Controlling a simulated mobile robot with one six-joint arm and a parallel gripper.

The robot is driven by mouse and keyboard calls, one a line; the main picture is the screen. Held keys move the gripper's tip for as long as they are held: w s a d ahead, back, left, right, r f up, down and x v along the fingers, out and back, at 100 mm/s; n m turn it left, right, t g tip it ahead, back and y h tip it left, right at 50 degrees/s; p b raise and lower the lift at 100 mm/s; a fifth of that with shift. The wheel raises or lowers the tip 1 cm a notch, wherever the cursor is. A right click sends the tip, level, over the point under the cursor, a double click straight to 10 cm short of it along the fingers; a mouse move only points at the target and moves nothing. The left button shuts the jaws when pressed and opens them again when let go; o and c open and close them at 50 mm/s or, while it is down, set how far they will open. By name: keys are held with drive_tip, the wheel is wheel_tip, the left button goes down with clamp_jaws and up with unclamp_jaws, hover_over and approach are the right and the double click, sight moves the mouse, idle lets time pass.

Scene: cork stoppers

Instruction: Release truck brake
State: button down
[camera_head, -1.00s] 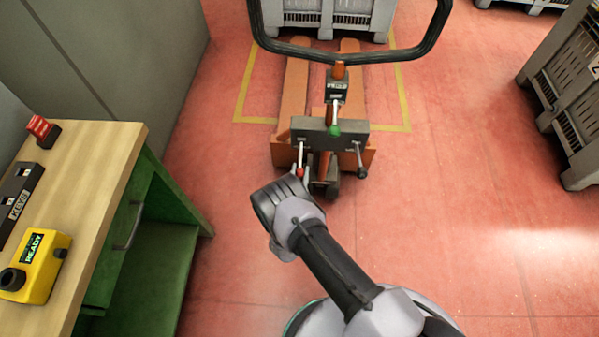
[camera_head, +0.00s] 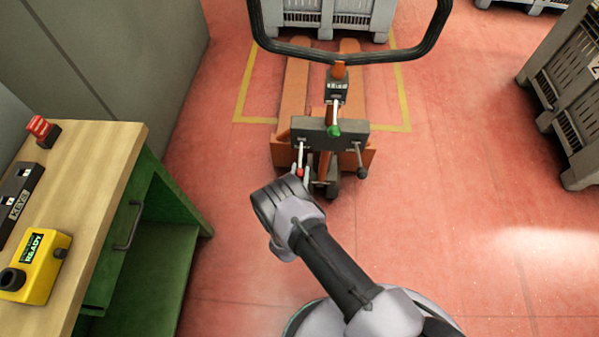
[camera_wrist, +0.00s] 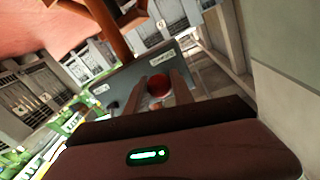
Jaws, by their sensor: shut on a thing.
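The orange pallet truck (camera_head: 283,152) stands ahead of my arm, with a dark grey box (camera_head: 315,134) across its front. A short lever with a red knob (camera_head: 300,172) hangs from the box's left side. My gripper (camera_head: 301,173) reaches it from below and is shut on the red knob. In the wrist view the red knob (camera_wrist: 158,86) sits between my two fingers (camera_wrist: 158,92). A lever with a black knob (camera_head: 361,172) hangs at the box's right side. A green knob (camera_head: 333,131) is at the middle.
The truck's black loop handle (camera_head: 350,56) rises above the box. A wooden-topped green bench (camera_head: 108,150) stands at left, holding a yellow device (camera_head: 38,262) marked READY. Grey crates stand at the back (camera_head: 325,15) and right (camera_head: 570,85). Red floor at lower right is clear.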

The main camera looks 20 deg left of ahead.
drive_tip(key=shift+f, duration=0.15)
drive_tip(key=shift+f, duration=0.25)
drive_tip(key=shift+w+f, duration=0.15)
drive_tip(key=shift+w, duration=0.05)
drive_tip(key=c, duration=1.1)
unclamp_jaws()
drive_tip(key=s+d+p, duration=0.2)
drive_tip(key=s+p, duration=0.4)
drive_tip(key=s, duration=1.1)
drive_tip(key=shift+s+d+p, duration=0.15)
drive_tip(key=shift+d+p, duration=0.05)
drive_tip(key=shift+p, duration=0.1)
